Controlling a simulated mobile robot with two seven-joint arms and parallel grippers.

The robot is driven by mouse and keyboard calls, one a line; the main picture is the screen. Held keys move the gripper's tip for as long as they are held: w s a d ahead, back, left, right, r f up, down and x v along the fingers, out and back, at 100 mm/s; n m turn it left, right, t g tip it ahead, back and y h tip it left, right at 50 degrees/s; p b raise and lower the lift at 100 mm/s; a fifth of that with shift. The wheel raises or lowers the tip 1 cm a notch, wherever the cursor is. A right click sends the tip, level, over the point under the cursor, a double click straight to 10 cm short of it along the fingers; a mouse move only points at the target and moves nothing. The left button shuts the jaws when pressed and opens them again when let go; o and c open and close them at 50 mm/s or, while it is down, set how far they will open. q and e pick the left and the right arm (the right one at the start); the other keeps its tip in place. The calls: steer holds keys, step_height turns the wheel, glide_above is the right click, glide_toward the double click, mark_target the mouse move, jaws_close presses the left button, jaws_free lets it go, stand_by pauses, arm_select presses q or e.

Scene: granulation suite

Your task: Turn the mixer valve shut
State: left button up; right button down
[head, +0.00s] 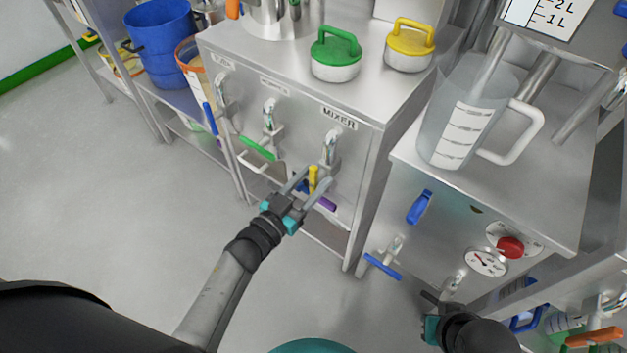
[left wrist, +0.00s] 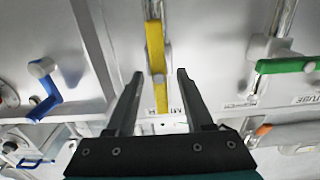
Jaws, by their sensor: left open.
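The mixer valve (head: 331,150) is on the front panel of the steel cabinet, below the MIXER label (head: 339,119). Its yellow lever (head: 313,179) also shows in the left wrist view (left wrist: 155,50), running up and down the picture, roughly in line with the pipe. My left gripper (head: 316,178) is open in front of the valve. In the left wrist view its fingers (left wrist: 160,74) stand on either side of the lever's lower part, with gaps visible. My right gripper (head: 438,296) is low at the right, away from this valve; its jaw opening is unclear.
A green lever (head: 258,149) on the neighbouring valve sits to the left, and a purple handle (head: 327,204) is close below my left gripper. A clear jug (head: 460,120) stands on the right bench. Open floor (head: 120,210) lies at the left.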

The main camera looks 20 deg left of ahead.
arm_select(q)
steer(key=shift+w+d, duration=0.1)
steer(key=shift+w, duration=0.1)
jaws_close()
stand_by(0.4)
